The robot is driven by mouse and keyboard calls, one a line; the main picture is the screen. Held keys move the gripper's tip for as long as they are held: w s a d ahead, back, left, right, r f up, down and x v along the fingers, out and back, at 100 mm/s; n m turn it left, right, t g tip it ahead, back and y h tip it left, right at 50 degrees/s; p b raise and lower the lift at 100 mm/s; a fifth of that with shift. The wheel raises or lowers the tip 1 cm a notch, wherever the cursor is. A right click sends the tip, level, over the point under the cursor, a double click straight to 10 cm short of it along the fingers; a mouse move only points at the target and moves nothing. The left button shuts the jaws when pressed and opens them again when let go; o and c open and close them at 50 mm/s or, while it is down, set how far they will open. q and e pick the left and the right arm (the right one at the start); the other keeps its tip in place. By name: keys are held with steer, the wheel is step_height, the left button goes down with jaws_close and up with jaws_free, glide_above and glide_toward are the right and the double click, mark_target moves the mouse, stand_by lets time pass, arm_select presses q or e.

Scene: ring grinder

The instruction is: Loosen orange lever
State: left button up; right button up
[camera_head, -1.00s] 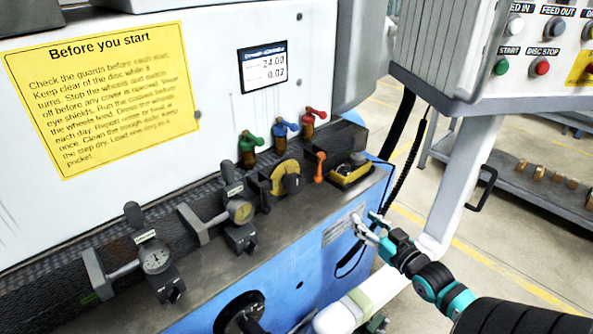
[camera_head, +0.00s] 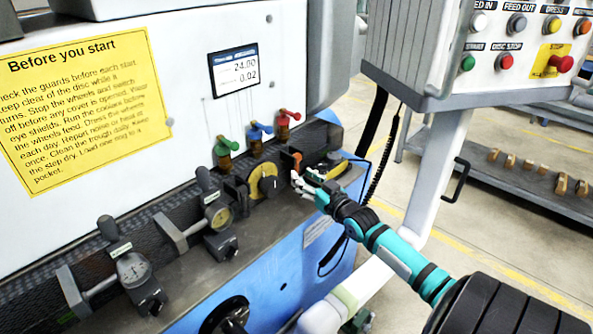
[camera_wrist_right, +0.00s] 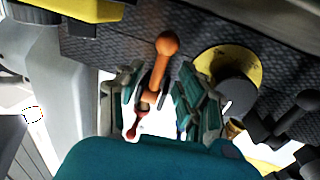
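The orange lever (camera_head: 297,158) sits at the right end of the row of fittings on the machine's ledge, partly hidden by my right gripper (camera_head: 304,182). In the right wrist view the orange lever (camera_wrist_right: 163,62) has a ball end and lies between the two spread fingers of my right gripper (camera_wrist_right: 160,92). The fingers stand on both sides of it, with a gap on at least the right side. I cannot tell if the left finger touches it. My left gripper is not in view.
Green (camera_head: 226,146), blue (camera_head: 258,132) and red (camera_head: 287,118) levers stand behind. A yellow-and-black dial (camera_head: 265,182) is just left of the orange lever. Dial gauges (camera_head: 131,267) line the ledge to the left. A control box (camera_head: 510,60) hangs at the upper right.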

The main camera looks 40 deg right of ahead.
mark_target(296, 169)
steer(key=shift+w+d, duration=0.15)
steer(key=shift+w, duration=0.9)
steer(key=shift+w+d, duration=0.1)
steer(key=shift+w, duration=0.9)
jaws_close()
